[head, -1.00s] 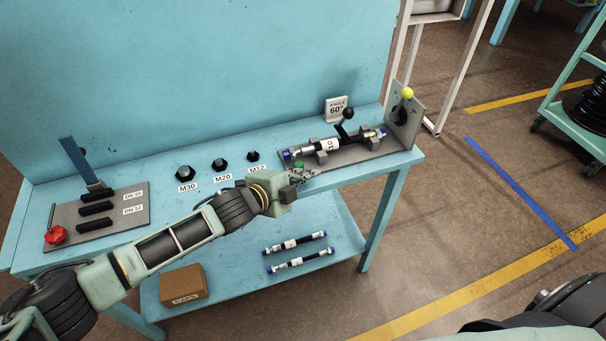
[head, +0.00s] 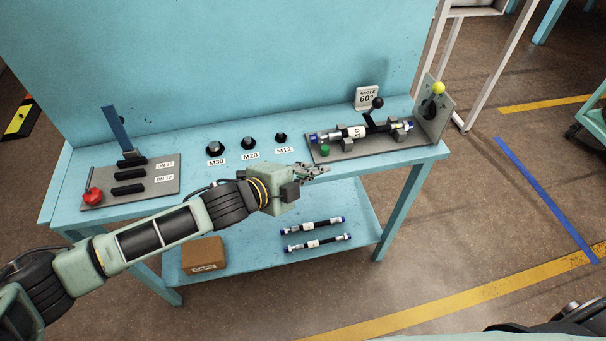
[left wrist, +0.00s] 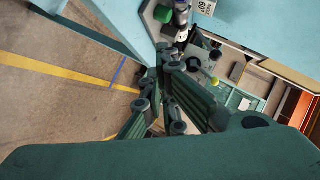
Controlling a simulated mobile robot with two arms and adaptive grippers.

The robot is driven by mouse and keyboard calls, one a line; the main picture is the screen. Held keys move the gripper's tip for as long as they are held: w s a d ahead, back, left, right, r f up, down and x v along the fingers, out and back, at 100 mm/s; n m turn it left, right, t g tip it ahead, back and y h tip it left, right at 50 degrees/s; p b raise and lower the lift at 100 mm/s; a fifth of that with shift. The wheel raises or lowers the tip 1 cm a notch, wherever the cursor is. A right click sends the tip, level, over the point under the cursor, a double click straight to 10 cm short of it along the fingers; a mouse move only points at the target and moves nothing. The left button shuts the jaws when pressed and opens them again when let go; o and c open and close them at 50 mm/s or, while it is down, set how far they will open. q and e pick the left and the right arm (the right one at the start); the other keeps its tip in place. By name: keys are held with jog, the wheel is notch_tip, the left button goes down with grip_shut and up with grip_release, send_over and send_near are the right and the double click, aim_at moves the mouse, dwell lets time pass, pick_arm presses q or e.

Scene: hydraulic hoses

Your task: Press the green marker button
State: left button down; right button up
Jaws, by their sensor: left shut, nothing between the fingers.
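The green marker button (head: 325,149) is a small green cap at the left front corner of the grey test fixture plate (head: 345,150). It also shows at the top of the left wrist view (left wrist: 162,14). I cannot tell whether it is pressed in. My left gripper (head: 318,169) is shut and empty. Its fingertips are just in front of the bench's front edge area, below and slightly left of the button in the head view, apart from it. In the left wrist view the fingers (left wrist: 170,62) point toward the fixture. My right gripper is out of view.
An angle sign (head: 367,97) stands behind. Black caps (head: 249,143) and a red-handled plate (head: 150,188) are left. The lower shelf holds two hoses and a box (head: 202,255).

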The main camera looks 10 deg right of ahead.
pick_arm(q)
jog(key=v, duration=0.3)
jog(key=shift+s+r, duration=0.15)
jog(key=shift+s, duration=0.1)
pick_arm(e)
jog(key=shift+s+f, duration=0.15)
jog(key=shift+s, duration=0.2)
